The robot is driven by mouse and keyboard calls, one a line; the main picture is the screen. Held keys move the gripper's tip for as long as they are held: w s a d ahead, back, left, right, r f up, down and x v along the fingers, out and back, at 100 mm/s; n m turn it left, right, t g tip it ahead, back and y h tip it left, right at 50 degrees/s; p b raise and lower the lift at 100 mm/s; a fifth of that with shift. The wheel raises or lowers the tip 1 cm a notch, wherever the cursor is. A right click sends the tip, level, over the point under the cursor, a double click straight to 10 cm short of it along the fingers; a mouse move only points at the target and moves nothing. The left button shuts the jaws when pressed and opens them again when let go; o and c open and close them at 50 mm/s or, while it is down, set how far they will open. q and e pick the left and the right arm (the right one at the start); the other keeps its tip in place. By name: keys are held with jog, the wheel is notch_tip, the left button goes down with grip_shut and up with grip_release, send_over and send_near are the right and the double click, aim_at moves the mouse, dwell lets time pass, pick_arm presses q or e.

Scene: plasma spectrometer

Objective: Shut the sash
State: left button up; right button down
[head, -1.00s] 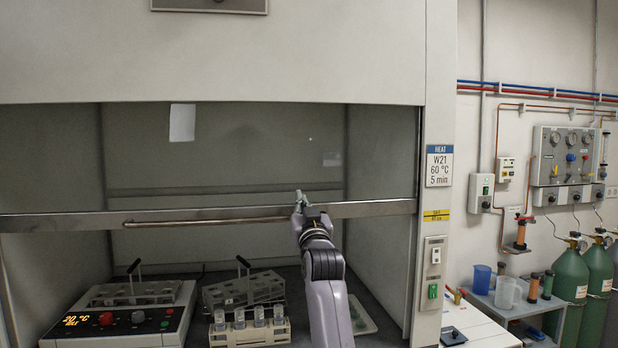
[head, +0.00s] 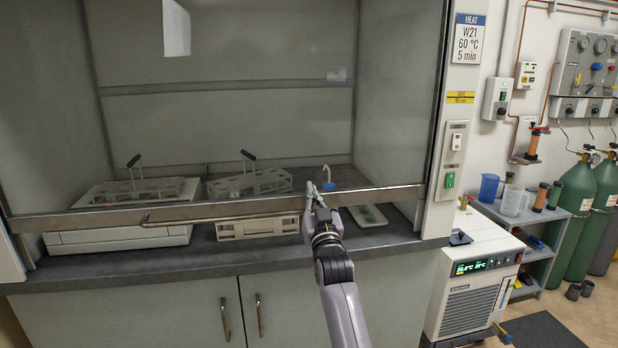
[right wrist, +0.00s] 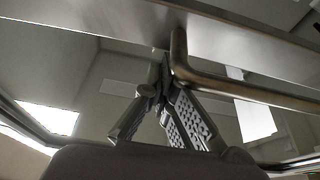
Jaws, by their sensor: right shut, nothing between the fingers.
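The sash (head: 380,193) of the fume hood is a glass pane with a metal bottom rail. In the head view the rail hangs low, a short way above the worktop (head: 130,262), with a gap below it. A bar handle (head: 230,215) runs along the rail's front. My right gripper (head: 318,190) is shut and empty at the handle's right end, in front of the rail. In the right wrist view its fingertips (right wrist: 165,85) are beside the handle's bent end (right wrist: 180,50); whether they touch is unclear. My left gripper is not in view.
A chiller (head: 475,285) stands right of the hood cabinet. A shelf cart and gas cylinders (head: 572,200) are farther right.

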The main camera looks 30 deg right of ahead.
jog(key=shift+f, duration=0.7)
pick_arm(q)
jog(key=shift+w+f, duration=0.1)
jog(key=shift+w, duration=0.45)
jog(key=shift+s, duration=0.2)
pick_arm(e)
jog(key=shift+w, duration=0.1)
